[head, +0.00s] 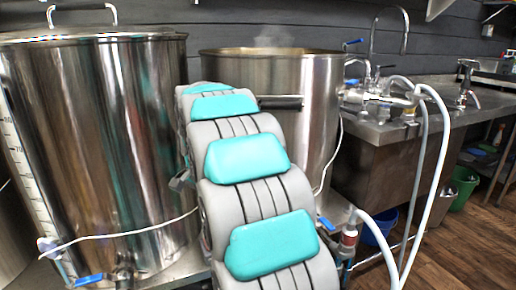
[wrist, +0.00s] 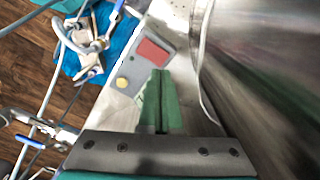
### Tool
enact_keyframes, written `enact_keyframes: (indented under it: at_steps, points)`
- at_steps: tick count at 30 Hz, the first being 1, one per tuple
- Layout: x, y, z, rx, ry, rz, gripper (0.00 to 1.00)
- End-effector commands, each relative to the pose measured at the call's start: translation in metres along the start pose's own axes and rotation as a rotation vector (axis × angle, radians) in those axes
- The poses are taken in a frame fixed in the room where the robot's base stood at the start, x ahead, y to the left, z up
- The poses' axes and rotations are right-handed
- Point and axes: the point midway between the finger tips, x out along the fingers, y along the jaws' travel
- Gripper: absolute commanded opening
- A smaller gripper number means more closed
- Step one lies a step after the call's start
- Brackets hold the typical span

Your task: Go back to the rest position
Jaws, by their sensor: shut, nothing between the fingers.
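In the wrist view my gripper (wrist: 161,76) points up the picture with its green fingers together and nothing between them. The fingertips appear in front of a grey control box (wrist: 128,92) with a red panel and a yellow button; I cannot tell the gap between them. In the head view my grey and teal arm reaches forward between two big steel kettles. My gripper is hidden there behind the arm.
A lidded steel kettle (head: 95,140) stands left of my arm. An open, steaming kettle (head: 315,110) stands behind and right of it. A sink counter (head: 390,135) with taps and white hoses (head: 440,150) is at the right. Wooden floor (head: 465,250) is open at lower right.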

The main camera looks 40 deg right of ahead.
Motion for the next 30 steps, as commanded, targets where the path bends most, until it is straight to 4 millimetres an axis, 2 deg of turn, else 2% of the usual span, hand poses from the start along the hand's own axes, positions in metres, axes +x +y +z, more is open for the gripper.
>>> enact_keyframes:
  at_steps: [8, 11, 14, 23, 30]
  points:
    - [0.000, 0.001, 0.001, -0.004, 0.000, 0.001, 0.00]
    - [-0.001, 0.006, 0.009, -0.034, -0.002, 0.004, 0.00]
    - [-0.003, 0.018, 0.026, -0.108, -0.007, 0.011, 0.00]
    - [-0.001, 0.097, 0.111, -0.514, -0.038, 0.048, 0.00]
    - [0.016, 0.173, 0.169, -0.850, -0.074, 0.076, 0.00]
